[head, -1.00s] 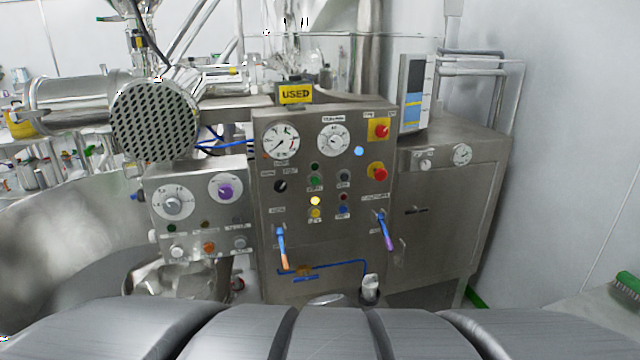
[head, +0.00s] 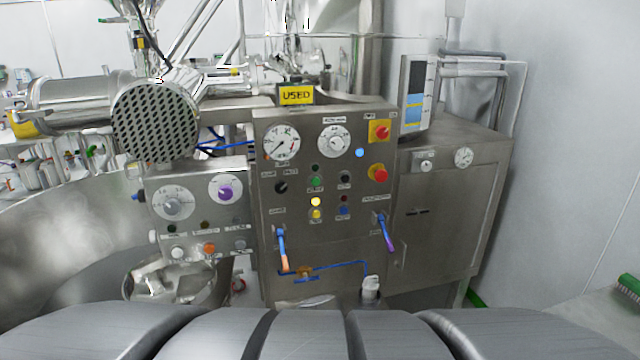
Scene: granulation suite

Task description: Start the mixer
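The mixer's steel control panel (head: 328,250) stands upright ahead of me. It carries two round dials, a green button (head: 316,182), a black button (head: 345,180), a lit yellow lamp (head: 315,202), a yellow button (head: 316,214), a blue button (head: 343,212) and a lit blue-white lamp (head: 360,153). Two red knobs on yellow plates (head: 380,130) sit at its right edge. A smaller panel (head: 160,225) on the left has two white dials and several buttons. The small labels are too blurred to read. My gripper is not in view.
A yellow "USED" sign (head: 296,95) stands on the panel top. Two blue-handled levers (head: 282,248) stick out low on the panel. A display screen (head: 414,92) and a steel cabinet (head: 450,210) are at right. A large steel bowl (head: 60,240) is at left.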

